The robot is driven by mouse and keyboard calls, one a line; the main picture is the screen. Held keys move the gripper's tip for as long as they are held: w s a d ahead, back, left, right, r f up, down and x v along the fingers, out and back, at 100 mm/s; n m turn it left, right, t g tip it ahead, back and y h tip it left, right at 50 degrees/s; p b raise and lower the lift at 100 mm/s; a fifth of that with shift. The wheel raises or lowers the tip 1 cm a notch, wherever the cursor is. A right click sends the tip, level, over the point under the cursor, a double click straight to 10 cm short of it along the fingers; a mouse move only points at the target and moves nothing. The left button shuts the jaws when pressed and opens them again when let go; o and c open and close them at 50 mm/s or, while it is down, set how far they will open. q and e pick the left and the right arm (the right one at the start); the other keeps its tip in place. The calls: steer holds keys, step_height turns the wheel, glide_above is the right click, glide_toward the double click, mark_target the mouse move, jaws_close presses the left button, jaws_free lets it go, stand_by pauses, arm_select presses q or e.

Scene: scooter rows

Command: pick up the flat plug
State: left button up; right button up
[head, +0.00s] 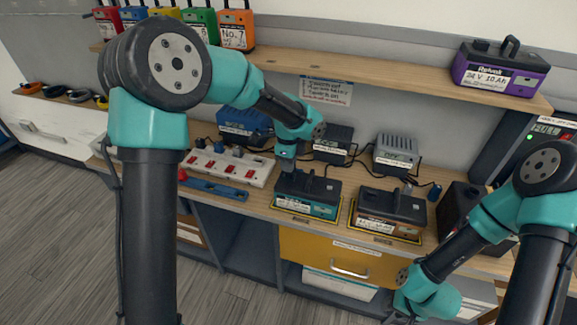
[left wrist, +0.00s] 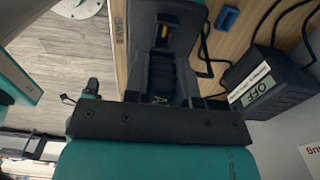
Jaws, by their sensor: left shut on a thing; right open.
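My left gripper (head: 287,168) is low over the bench, at the back left of the teal battery (head: 308,193). In the left wrist view its jaws (left wrist: 165,88) are shut on a dark ribbed piece, apparently the flat plug (left wrist: 162,72). Just beyond it is a dark body with a small yellow slot (left wrist: 165,34). In the head view the gripper hides the plug. I cannot tell whether the plug touches the battery. My right gripper (head: 398,318) is open at the lower edge, in front of the drawers, partly cut off.
Dark and grey chargers (head: 396,154) stand behind the batteries, with black cables on the bench. A brown battery (head: 390,210) sits right of the teal one. A white power strip (head: 225,165) and blue level (head: 215,189) lie left. A shelf (head: 400,78) overhangs the bench.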

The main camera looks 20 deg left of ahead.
arm_select(q)
steer(key=s+d+r, duration=0.1)
steer(key=s+d, duration=0.3)
steer(key=s, duration=1.1)
steer(key=shift+r, duration=0.15)
steer(key=shift+w+d, duration=0.1)
